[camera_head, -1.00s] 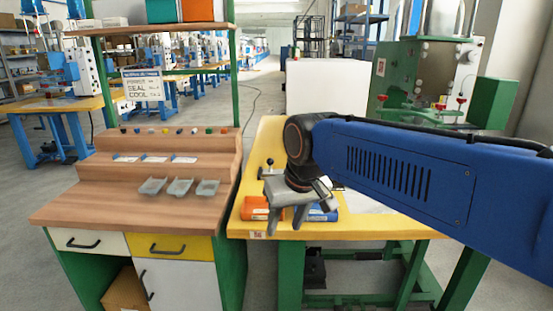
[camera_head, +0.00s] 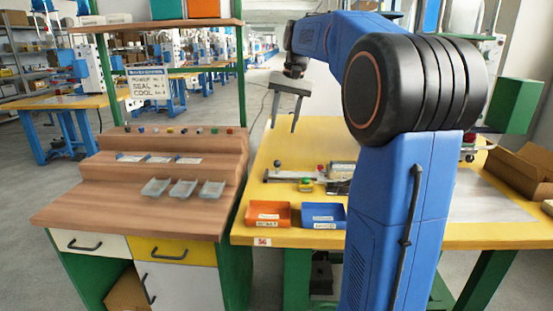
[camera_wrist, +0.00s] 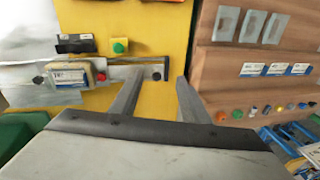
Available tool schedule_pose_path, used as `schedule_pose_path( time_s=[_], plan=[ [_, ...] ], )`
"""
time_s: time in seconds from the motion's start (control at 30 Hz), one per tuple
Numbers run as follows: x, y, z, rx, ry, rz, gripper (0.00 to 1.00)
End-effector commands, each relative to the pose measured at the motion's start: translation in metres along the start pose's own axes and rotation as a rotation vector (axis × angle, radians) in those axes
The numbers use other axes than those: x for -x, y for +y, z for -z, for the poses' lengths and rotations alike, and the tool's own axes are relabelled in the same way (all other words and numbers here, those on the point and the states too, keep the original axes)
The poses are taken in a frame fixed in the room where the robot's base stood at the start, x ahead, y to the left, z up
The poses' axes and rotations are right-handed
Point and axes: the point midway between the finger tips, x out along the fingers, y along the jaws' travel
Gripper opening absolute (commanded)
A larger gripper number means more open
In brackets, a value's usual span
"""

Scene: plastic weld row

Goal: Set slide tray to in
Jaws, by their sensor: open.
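The slide fixture (camera_head: 290,175) lies on the yellow table, a narrow grey rail with a black knob (camera_head: 277,163) near its left end. I cannot tell for sure which part is the tray. My gripper (camera_head: 283,127) is open and empty, raised above the table's back left. In the wrist view its fingertips (camera_wrist: 157,80) appear either side of the black knob, apparently above it, not holding it.
A green button (camera_head: 305,184) sits in front of the rail. An orange bin (camera_head: 268,214) and a blue bin (camera_head: 323,215) stand at the table's front. The wooden bench (camera_head: 120,205) adjoins on the left. A cardboard box (camera_head: 523,175) is at right.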

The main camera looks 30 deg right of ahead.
Motion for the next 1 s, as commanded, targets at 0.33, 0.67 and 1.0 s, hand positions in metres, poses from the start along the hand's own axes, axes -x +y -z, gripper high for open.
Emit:
schedule_pose_path(
  time_s=[0.33,0.67,1.0],
  plan=[
    [0.003,0.007,0.059,-0.093,-0.036,0.006,0.42],
    [-0.031,0.007,0.057,-0.094,-0.041,0.005,0.42],
    [-0.091,0.007,0.055,-0.094,-0.041,0.004,0.42]
  ],
)
